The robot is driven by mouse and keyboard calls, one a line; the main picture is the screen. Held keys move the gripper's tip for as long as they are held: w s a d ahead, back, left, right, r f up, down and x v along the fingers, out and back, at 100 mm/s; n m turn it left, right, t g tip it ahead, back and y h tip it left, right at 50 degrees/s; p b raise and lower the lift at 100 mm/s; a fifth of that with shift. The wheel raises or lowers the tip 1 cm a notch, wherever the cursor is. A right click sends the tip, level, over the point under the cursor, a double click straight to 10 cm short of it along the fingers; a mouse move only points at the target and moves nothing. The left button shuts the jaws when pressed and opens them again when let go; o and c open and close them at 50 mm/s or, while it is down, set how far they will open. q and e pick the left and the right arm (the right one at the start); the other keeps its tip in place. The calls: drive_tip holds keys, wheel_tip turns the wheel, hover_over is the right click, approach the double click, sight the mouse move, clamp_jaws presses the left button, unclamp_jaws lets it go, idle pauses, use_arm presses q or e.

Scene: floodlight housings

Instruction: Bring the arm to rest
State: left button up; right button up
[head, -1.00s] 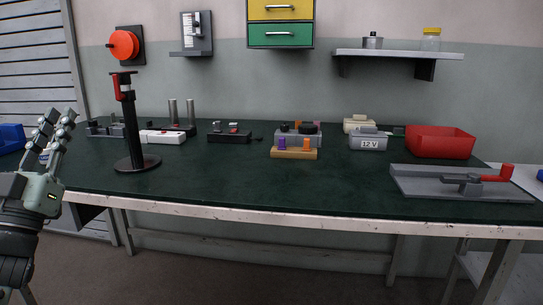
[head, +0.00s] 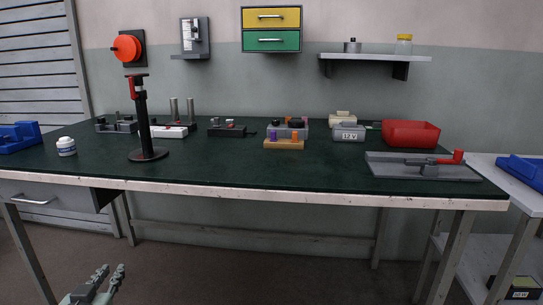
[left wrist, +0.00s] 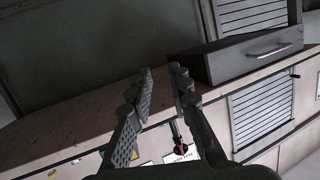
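My left gripper (head: 108,272) is low at the bottom left of the head view, in front of the workbench (head: 235,172) and below its top. In the left wrist view its two fingers (left wrist: 162,78) stand apart with a gap and nothing between them. The fingers touch nothing that I can see. Most of the left arm is outside the head view. My right gripper is in neither view.
A black stand (head: 147,155), white jar (head: 66,147), red bin (head: 411,134) and grey tray (head: 420,170) are on the bench. A drawer (head: 38,199) hangs under its left end. A side table (head: 500,176) stands at right. Floor in front looks clear.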

use_arm(q)
drive_tip(key=s+d+f+m+g+h, duration=0.1)
drive_tip(key=s+d+f+g, duration=0.2)
drive_tip(key=s+f, duration=0.5)
drive_tip(key=s+d+f+m+g+p, duration=0.1)
drive_tip(key=s+d+f+g, duration=0.3)
drive_tip(key=s+f, duration=0.4)
drive_tip(key=s+d+f+m+g+h, duration=0.1)
drive_tip(key=s+d+f+g, duration=0.3)
drive_tip(key=s+f, duration=0.4)
drive_tip(key=shift+s+d+f+m+g+h, duration=0.15)
drive_tip(key=shift+s+f+m+g+h, duration=0.2)
drive_tip(key=shift+f, duration=0.4)
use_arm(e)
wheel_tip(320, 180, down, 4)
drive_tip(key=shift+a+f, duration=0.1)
